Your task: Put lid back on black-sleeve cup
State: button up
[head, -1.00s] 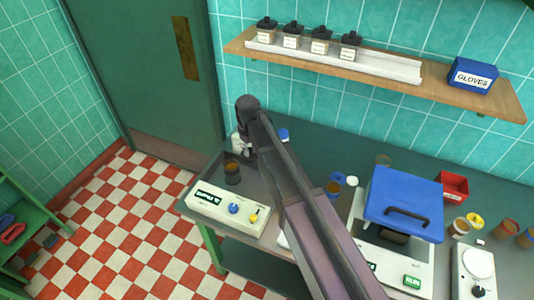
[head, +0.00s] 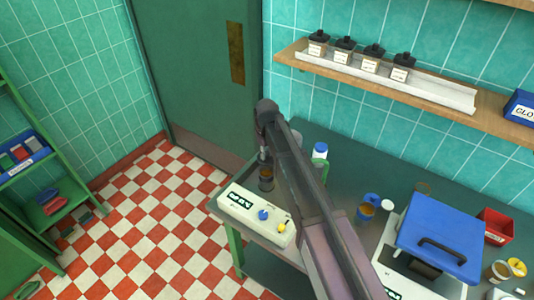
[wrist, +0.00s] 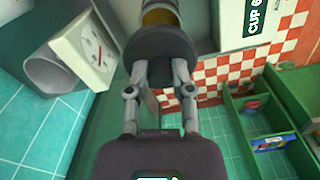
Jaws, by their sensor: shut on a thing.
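My gripper (wrist: 160,85) is shut on a dark round lid (wrist: 160,55), gripping it between both fingers in the wrist view. The black-sleeve cup (head: 266,180), with amber-brown contents, stands at the table's left end, beside the white control unit. The cup also shows at the top edge of the wrist view (wrist: 158,16), just beyond the lid and partly hidden by it. In the head view my gripper (head: 263,148) is just above the cup, and its fingers and the lid are hard to make out. I cannot tell whether lid and cup touch.
The white control unit (head: 255,218) with blue and yellow knobs sits in front of the cup. A blue-capped bottle (head: 320,151), a blue cup (head: 368,207) and a blue-lidded machine (head: 438,240) stand to the right. A white dial gauge (wrist: 88,50) shows in the wrist view.

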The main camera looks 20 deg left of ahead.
notch_tip(320, 180, down, 6)
jog(key=b, duration=0.6)
jog(key=shift+f, duration=0.15)
jog(key=shift+f, duration=0.15)
dwell(2.4)
jog(key=o, duration=1)
jog(key=shift+c, duration=0.2)
jog(key=o, duration=0.4)
jog(key=shift+r+p, duration=3.3)
jog(key=shift+r, duration=0.25)
